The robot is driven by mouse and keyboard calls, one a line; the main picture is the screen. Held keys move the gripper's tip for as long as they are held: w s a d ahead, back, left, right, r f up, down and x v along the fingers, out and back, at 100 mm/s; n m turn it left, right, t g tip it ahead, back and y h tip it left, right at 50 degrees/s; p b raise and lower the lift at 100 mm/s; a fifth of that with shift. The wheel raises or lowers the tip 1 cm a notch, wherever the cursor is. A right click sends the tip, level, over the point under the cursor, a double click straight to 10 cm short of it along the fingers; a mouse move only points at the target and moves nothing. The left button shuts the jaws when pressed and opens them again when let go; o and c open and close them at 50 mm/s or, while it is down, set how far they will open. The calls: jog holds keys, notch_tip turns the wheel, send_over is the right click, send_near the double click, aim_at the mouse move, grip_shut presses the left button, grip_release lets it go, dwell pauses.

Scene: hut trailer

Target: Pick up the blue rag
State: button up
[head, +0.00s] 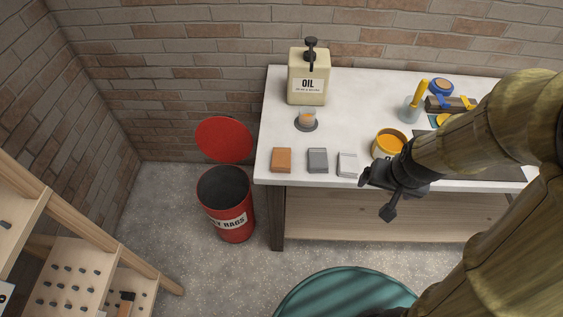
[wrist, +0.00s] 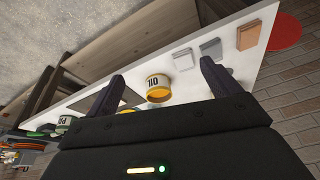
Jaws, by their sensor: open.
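Three small folded cloths lie in a row along the front of the white bench. One is orange-brown (head: 281,160), the middle one is grey (head: 317,160), and the right one is pale grey (head: 348,165). None looks clearly blue, so I cannot tell which is the blue rag. They also show in the wrist view as the orange-brown cloth (wrist: 249,36), the grey cloth (wrist: 211,48) and the pale grey cloth (wrist: 182,58). My gripper (head: 378,196) is open and empty near the bench's front edge, to the right of the cloths and apart from them.
A yellow tin (head: 390,142) stands on the bench (head: 275,120) close to my gripper. An oil can (head: 308,85) and a small orange-topped item (head: 306,119) stand behind the cloths. A red bin (head: 228,205) is left of the bench; a teal round object (head: 335,293) is in front.

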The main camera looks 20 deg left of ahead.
jog(key=w+a+f+t+b, duration=0.3)
jog(key=a+f+b, duration=0.2)
jog(key=a+f, duration=0.35)
jog(key=w+a+f+t+b, duration=0.3)
jog(key=a+f+b, duration=0.2)
jog(key=a+f, duration=0.4)
jog(key=s+a+f+n+t+y+b, duration=0.3)
jog(key=s+a+t+b, duration=0.1)
jog(key=a, duration=0.5)
jog(key=shift+s+f+t+b, duration=0.25)
jog(key=shift+f+t+b, duration=0.15)
jog(key=shift+t+b, duration=0.6)
jog(key=p, duration=0.3)
send_near(280, 158)
jog(key=x, duration=0.5)
jog(key=shift+f, duration=0.1)
jog(key=shift+w, duration=0.1)
